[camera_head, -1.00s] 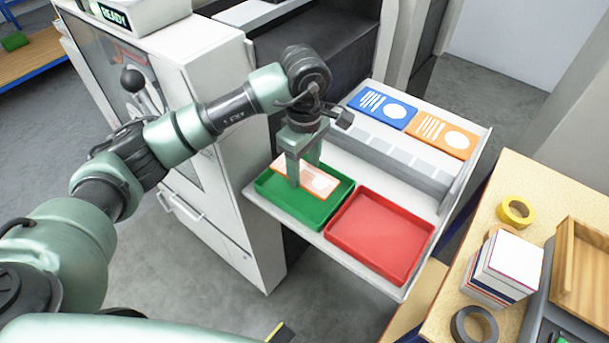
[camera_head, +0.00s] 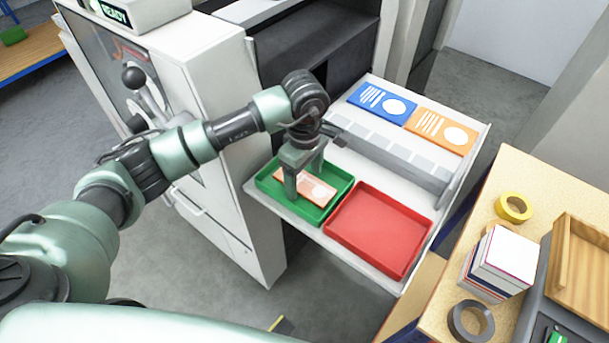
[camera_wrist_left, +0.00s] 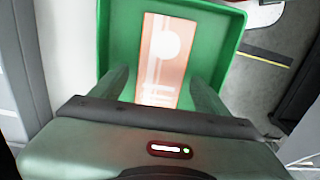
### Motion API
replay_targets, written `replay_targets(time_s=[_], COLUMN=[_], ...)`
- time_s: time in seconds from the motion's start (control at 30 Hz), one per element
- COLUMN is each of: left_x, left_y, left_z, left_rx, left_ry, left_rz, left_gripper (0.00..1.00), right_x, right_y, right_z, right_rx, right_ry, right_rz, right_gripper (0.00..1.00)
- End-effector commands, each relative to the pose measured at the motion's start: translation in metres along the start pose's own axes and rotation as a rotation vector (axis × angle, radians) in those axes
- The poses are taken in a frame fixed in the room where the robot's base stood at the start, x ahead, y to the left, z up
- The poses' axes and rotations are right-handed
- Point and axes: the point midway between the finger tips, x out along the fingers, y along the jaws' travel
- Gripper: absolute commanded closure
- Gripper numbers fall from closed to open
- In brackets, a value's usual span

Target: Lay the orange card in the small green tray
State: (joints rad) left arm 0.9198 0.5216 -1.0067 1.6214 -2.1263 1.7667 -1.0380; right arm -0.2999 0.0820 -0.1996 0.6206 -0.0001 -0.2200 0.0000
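An orange card (camera_head: 310,188) with white markings lies in the small green tray (camera_head: 262,184), apparently flat on its floor. In the left wrist view the card (camera_wrist_left: 163,60) lies inside the green tray (camera_wrist_left: 222,50), between my fingers. My left gripper (camera_head: 304,184) points down into the tray, over the card. In the left wrist view my left gripper (camera_wrist_left: 160,80) has its fingers apart, with green tray floor showing between them and the card's edges. Part of the card is hidden behind a finger in the head view. My right gripper is not in view.
A red tray (camera_head: 380,232) stands empty right of the green one on the white shelf. A blue card (camera_head: 381,104) and another orange card (camera_head: 440,132) lie at its back. A side table holds yellow tape (camera_head: 514,208), a box stack (camera_head: 503,257) and dark tape (camera_head: 471,320).

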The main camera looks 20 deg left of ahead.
Motion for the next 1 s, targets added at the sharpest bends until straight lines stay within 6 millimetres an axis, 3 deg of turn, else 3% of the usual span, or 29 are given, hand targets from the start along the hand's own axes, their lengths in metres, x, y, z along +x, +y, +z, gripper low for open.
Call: replay_targets(time_s=[0.3, 0.37, 0.8, 1.0], left_x=[-0.006, -0.009, -0.098, -0.119], left_y=[0.0, 0.001, 0.001, 0.0], left_z=[0.0, 0.0, -0.001, 0.0], left_rx=[0.0, 0.0, 0.0, 0.0], left_ry=[0.0, 0.0, 0.002, 0.001], left_rz=[0.0, 0.003, 0.004, 0.001], left_gripper=[0.25, 0.25, 0.25, 0.25], right_x=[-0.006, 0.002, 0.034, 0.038], right_y=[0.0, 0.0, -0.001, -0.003], right_z=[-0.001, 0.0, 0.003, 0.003], right_rx=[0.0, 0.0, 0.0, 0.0], right_ry=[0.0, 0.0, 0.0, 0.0], right_rz=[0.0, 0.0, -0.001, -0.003], right_gripper=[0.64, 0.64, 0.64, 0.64])
